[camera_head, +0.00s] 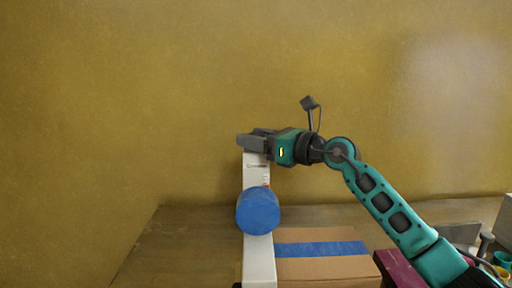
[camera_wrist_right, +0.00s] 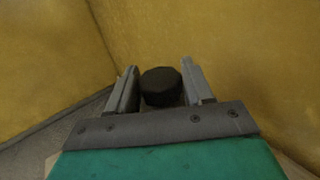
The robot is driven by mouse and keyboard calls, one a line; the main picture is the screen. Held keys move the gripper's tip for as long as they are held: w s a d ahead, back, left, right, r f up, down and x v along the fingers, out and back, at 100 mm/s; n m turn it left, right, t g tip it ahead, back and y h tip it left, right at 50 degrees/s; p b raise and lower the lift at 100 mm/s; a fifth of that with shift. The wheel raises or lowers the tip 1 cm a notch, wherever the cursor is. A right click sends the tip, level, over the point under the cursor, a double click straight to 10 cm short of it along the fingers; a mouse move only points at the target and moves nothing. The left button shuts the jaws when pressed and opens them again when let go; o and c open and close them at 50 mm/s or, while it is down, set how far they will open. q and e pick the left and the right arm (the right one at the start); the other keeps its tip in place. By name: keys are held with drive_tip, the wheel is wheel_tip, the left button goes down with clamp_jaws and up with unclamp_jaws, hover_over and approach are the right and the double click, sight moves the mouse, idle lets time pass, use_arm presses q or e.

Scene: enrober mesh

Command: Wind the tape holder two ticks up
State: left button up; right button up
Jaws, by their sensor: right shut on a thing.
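A tall white post (camera_head: 257,172) stands in front of the wall, with small dark lettering near its top and small red marks at its right edge. A blue roll of tape (camera_head: 258,211) sits on the post's front. My right gripper (camera_head: 249,141) is at the top of the post, coming in from the right. In the right wrist view a dark, faceted knob (camera_wrist_right: 161,87) is between its two fingers, and the gripper is shut on it. In the head view the fingers hide the knob. My left gripper is not in view.
A cardboard box (camera_head: 325,272) with a blue tape strip (camera_head: 325,249) lies right of the post on the wooden table (camera_head: 185,235). A dark red object (camera_head: 398,270) and small cups (camera_head: 502,259) are further right. The table's left part is clear; a yellow wall is behind.

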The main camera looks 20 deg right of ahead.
drive_tip(key=n+g+y+b, duration=0.1)
drive_tip(key=g+y+b, duration=0.1)
drive_tip(key=b, duration=0.1)
drive_tip(key=shift+f+n, duration=0.25)
drive_tip(key=shift+n, duration=0.15)
drive_tip(key=shift+n+g+y+b, duration=0.4)
drive_tip(key=shift+g+b, duration=0.05)
drive_tip(key=shift+g, duration=0.05)
drive_tip(key=shift+r+n+g+y, duration=0.15)
drive_tip(key=shift+n+g+y, duration=0.15)
drive_tip(key=shift+g+y, duration=0.15)
drive_tip(key=shift+r+n+g+y, duration=0.15)
drive_tip(key=shift+n+g+y, duration=0.3)
drive_tip(key=shift+n+g, duration=0.45)
drive_tip(key=shift+n+g+y, duration=0.4)
drive_tip(key=shift+n+g, duration=0.1)
drive_tip(key=shift+g, duration=0.45)
drive_tip(key=shift+r+g+p, duration=0.1)
drive_tip(key=shift+g+p, duration=0.2)
drive_tip(key=shift+p, duration=0.1)
drive_tip(key=shift+n+g+y+p, duration=0.4)
drive_tip(key=shift+n+g, duration=0.3)
drive_tip(key=shift+g, duration=0.2)
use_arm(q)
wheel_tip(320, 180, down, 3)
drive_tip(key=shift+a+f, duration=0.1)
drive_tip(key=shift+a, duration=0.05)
use_arm(e)
drive_tip(key=shift+n+g, duration=0.3)
